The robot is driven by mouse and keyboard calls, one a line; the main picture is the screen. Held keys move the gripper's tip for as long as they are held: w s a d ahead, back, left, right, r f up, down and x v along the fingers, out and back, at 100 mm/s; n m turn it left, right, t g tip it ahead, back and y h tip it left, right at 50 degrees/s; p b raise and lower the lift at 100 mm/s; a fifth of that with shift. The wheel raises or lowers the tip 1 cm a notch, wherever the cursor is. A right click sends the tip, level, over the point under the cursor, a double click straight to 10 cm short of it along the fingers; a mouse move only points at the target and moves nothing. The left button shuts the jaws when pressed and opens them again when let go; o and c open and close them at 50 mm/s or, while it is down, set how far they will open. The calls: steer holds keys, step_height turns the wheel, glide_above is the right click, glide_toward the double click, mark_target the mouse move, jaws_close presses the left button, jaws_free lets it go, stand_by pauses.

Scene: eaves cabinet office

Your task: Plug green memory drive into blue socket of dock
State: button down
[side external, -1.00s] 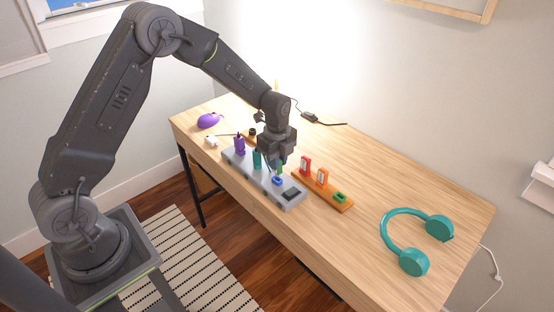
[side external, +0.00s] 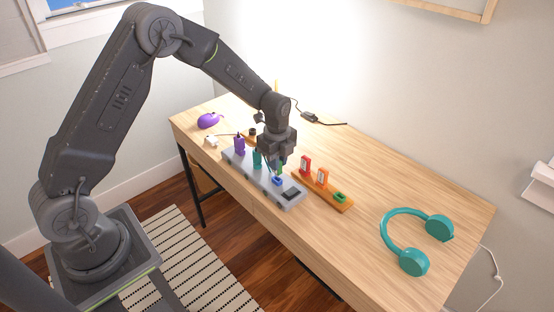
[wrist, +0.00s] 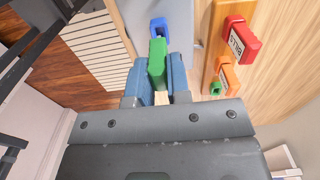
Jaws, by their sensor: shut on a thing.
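My gripper (side external: 277,166) is shut on the green memory drive (wrist: 157,62). In the wrist view the drive stands between the two blue-grey fingers. In the side view the green drive (side external: 280,168) shows as a small patch under my gripper, mostly hidden by the fingers. The grey dock (side external: 262,182) lies along the desk below my gripper. Its blue socket (side external: 277,181) is just below and beside the drive; the blue socket also shows in the wrist view (wrist: 159,25), directly ahead of the drive. I cannot tell whether the two touch.
Purple (side external: 239,146) and teal (side external: 257,159) drives stand in the dock. An orange holder (side external: 330,198) beside it carries a red drive (side external: 305,164), an orange drive (side external: 322,176) and a green slot (side external: 340,197). Teal headphones (side external: 400,232) lie right; a purple mouse (side external: 208,121) lies left.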

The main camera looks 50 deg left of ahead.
steer(key=shift+f, duration=1.15)
steer(key=c, duration=1)
jaws_free()
step_height(320, 180, up, 14)
steer(key=s+d+r+n+t, duration=0.35)
steer(key=s+r+n, duration=0.95)
steer(key=s, duration=0.5)
steer(key=s+n+t, duration=0.2)
steer(key=s+n, duration=0.3)
steer(key=s, duration=0.3)
steer(key=shift+s+d, duration=0.3)
